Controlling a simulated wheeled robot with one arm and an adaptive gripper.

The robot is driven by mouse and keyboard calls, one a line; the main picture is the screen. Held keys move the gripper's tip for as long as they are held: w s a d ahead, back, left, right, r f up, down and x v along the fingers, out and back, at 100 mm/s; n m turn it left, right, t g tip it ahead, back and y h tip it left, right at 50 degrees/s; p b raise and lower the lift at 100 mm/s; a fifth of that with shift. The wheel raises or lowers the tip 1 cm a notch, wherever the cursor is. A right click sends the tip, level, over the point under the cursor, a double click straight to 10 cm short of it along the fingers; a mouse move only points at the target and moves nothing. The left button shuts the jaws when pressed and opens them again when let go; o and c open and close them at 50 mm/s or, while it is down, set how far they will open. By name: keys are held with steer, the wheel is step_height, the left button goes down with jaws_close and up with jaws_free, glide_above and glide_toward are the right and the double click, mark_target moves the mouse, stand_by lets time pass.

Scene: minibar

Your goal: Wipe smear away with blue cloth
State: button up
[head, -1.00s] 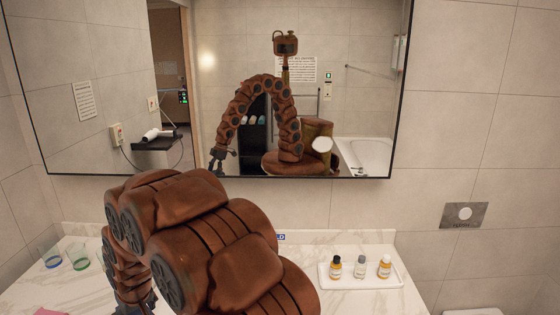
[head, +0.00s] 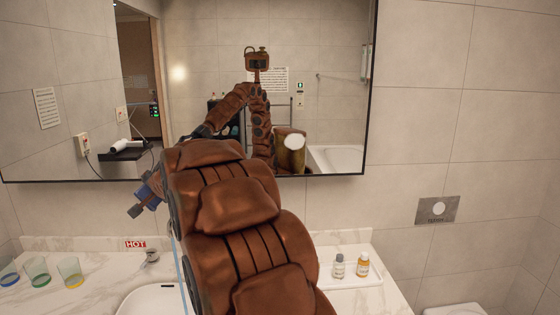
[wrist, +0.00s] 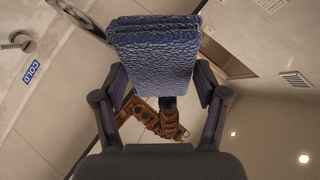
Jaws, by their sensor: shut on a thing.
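The blue cloth (wrist: 153,55) is a thick, textured folded pad in the wrist view. My gripper (wrist: 160,88) is shut on it, with a dark finger on each side. In the head view my gripper (head: 146,195) is raised in front of the wall, left of my arm and just below the mirror's lower edge. The mirror (head: 330,110) fills the upper middle and reflects my arm and body. I cannot make out a smear in either view; my arm hides part of the mirror and counter.
Several glasses (head: 38,272) stand on the marble counter at left. A tray (head: 345,281) with small bottles (head: 362,264) is right of my arm. The sink (head: 150,300) and tap (head: 151,257) are partly hidden. A hairdryer shows in reflection.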

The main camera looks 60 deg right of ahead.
steer(key=s+d+r+m+g+h+b, duration=0.3)
steer(key=s+d+m+h, duration=0.4)
steer(key=s+d, duration=0.55)
steer(key=s+d+r+m+g+h+b, duration=0.1)
steer(key=s+d+r+m+g+h, duration=0.5)
steer(key=s+d, duration=0.65)
steer(key=shift+w+d+f+m+t+h+p, duration=0.15)
steer(key=shift+w+d+f+t+h, duration=0.2)
steer(key=shift+w+d, duration=0.5)
steer(key=shift+w+d+f+m+t+h+p, duration=0.1)
steer(key=shift+w+d+f+t+p, duration=0.1)
steer(key=shift+w+d+t, duration=0.45)
steer(key=shift+w+d+f+m+t+h+p, duration=0.15)
steer(key=shift+w+d+f+t+h, duration=0.1)
steer(key=shift+w+d, duration=0.75)
steer(key=shift+w+d, duration=0.5)
steer(key=shift+d, duration=0.35)
steer(key=shift+s, duration=0.1)
steer(key=shift+s+d+b, duration=0.65)
steer(key=shift+s+d, duration=0.15)
steer(key=shift+s, duration=0.25)
steer(key=shift+s+d+b, duration=0.55)
steer(key=shift+s+d, duration=0.55)
steer(key=shift+s, duration=0.2)
steer(key=shift+s+d+b, duration=0.55)
steer(key=shift+s+d, duration=0.55)
steer(key=shift+s, duration=0.2)
steer(key=shift+r, duration=0.1)
